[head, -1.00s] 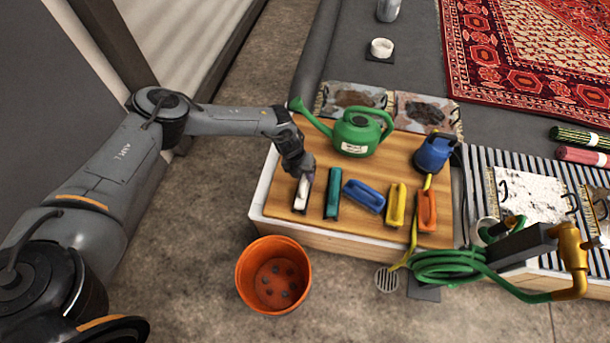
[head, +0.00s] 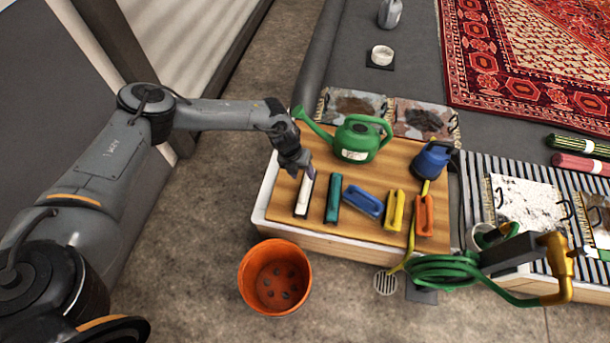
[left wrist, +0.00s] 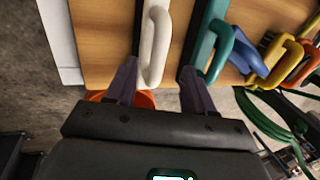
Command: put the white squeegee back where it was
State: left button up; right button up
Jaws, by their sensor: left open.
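The white squeegee (head: 304,196) lies on the wooden board (head: 285,208), leftmost in a row of coloured tools. My left gripper (head: 306,171) is open at its far end. In the left wrist view the white handle (left wrist: 154,45) shows between the two spread fingers of the gripper (left wrist: 158,82), with gaps on both sides. I cannot tell whether a finger touches it. A teal squeegee (head: 333,198) lies just right of the white one, and it also shows close to the right finger in the left wrist view (left wrist: 215,45). My right gripper is out of view.
Blue (head: 363,203), yellow (head: 393,210) and orange (head: 424,216) tools continue the row. A green watering can (head: 358,140) and a blue jug (head: 432,158) stand behind. An orange bucket (head: 275,277) is on the floor in front. A green hose (head: 440,270) lies at right.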

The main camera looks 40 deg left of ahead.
pick_arm(q)
jog(key=w+p+v, duration=0.1)
jog(key=p+v, duration=0.1)
jog(key=v, duration=0.3)
jog(key=s+d+f+n+t+h, duration=0.1)
jog(key=s+d, duration=0.2)
jog(key=d, duration=0.9)
jog(key=s+d+f+t+h, duration=0.1)
jog(key=s+d+h, duration=0.15)
jog(key=d, duration=1.05)
jog(key=s+d+r+n+t, duration=0.35)
jog(key=d+r+n, duration=0.3)
jog(key=d, duration=0.55)
jog(key=s+a+r+n+y, duration=0.1)
jog(key=s+a+r+n, duration=0.3)
jog(key=n, duration=0.5)
jog(key=s+a+n+g+y, duration=0.1)
jog(key=s+a+n+y, duration=0.1)
jog(key=s+a+n, duration=0.4)
jog(key=s+a+n+g+y, duration=0.2)
jog(key=s+a+n, duration=0.3)
jog(key=a, duration=0.8)
jog(key=shift+s+f+n+y, duration=0.35)
jog(key=shift+s+y, duration=0.1)
jog(key=shift+a+r+g, duration=0.1)
jog(key=shift+a+g, duration=0.05)
jog(key=shift+g, duration=0.1)
